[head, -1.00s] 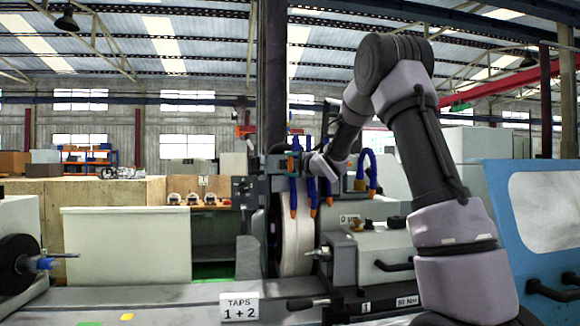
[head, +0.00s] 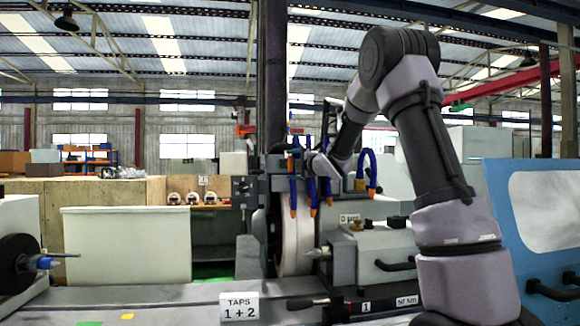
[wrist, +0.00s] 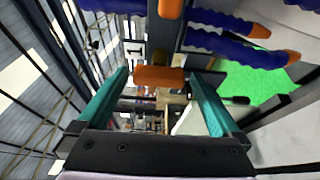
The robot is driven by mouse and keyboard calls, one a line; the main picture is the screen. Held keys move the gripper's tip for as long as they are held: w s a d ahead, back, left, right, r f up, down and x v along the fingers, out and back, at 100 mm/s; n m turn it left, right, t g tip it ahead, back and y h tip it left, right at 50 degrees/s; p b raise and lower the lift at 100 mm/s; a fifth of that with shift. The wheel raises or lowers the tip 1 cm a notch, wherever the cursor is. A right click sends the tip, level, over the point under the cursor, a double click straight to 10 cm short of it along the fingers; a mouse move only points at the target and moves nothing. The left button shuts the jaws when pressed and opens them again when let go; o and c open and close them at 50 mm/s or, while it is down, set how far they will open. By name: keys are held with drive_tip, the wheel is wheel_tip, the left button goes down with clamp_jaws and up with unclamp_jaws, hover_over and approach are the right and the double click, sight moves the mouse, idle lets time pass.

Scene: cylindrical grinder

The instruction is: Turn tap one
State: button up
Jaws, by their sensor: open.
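My gripper (wrist: 159,82) is open in the wrist view, with one teal finger on each side. An orange tap handle (wrist: 150,75) lies between the fingertips; I cannot tell whether either finger touches it. A second orange piece (wrist: 171,8) shows at the top edge of that view. In the head view my gripper (head: 291,161) is small and partly hidden by the blue hoses, beside the grinding wheel housing.
Blue hoses with orange nozzles (head: 314,190) hang close to my gripper, and also show in the wrist view (wrist: 235,50). The grinding wheel (head: 296,245) is below. A "TAPS 1 + 2" sign (head: 239,308) stands on the machine bed. A blue door (head: 495,200) is at right.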

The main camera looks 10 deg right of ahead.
drive_tip(key=v, duration=0.9)
drive_tip(key=shift+s, duration=0.1)
